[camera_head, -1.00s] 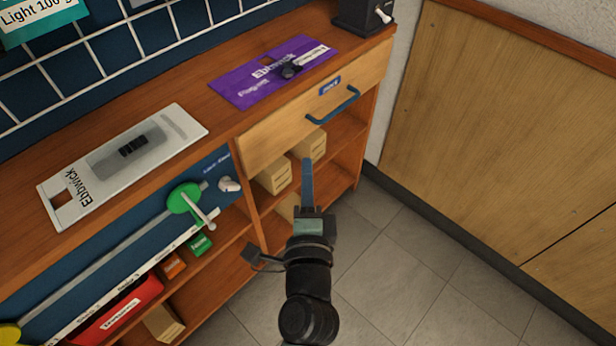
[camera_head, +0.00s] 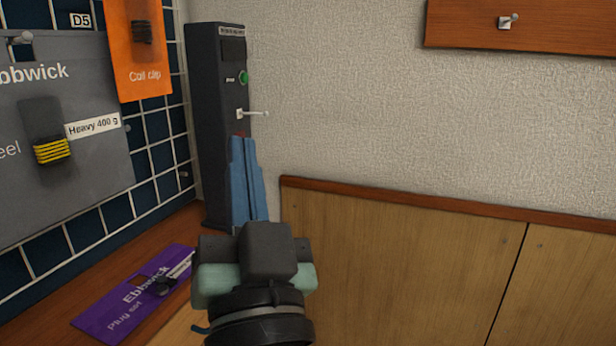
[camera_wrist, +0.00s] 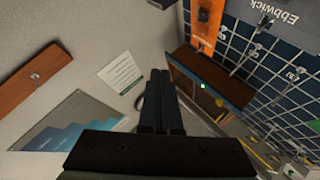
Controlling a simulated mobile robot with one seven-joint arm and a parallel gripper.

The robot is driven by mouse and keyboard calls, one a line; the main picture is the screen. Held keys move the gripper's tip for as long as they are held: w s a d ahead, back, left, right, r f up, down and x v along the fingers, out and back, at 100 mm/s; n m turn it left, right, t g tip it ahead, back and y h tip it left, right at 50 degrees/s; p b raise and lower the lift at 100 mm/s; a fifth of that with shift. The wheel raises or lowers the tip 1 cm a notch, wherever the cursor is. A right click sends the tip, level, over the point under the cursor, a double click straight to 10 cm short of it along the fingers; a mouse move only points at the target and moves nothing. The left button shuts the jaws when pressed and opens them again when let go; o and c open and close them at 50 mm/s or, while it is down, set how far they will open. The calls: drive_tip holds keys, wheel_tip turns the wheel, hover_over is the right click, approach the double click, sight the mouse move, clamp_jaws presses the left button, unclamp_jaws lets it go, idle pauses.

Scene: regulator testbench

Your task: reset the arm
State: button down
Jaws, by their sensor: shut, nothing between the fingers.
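My gripper (camera_head: 240,140) is raised in front of the wall corner in the head view, its two blue fingers pointing up and closed together with nothing between them. Its fingertips overlap the dark upright box (camera_head: 221,100) in the picture; I cannot tell how far apart they are.
A purple Ebbwick card (camera_head: 130,300) lies on the bench top. A grey panel (camera_head: 70,200) and an orange card (camera_head: 140,75) hang on the blue grid wall at left. A lever (camera_head: 255,114) sticks out of the dark box. Wall space at right is clear apart from a wooden rail (camera_head: 540,30).

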drive_tip(key=s+d+r+n+t+h, duration=0.1)
drive_tip(key=s+d+r+t+h, duration=0.1)
drive_tip(key=s+d+r+h, duration=0.3)
drive_tip(key=s+d+r+t, duration=0.1)
drive_tip(key=s+r+t, duration=0.15)
drive_tip(key=r, duration=0.55)
wheel_tip(320, 180, up, 34)
drive_tip(key=p, duration=3.5)
drive_tip(key=shift+r+g, duration=0.2)
drive_tip(key=shift+g, duration=0.15)
drive_tip(key=shift+s+a, duration=0.1)
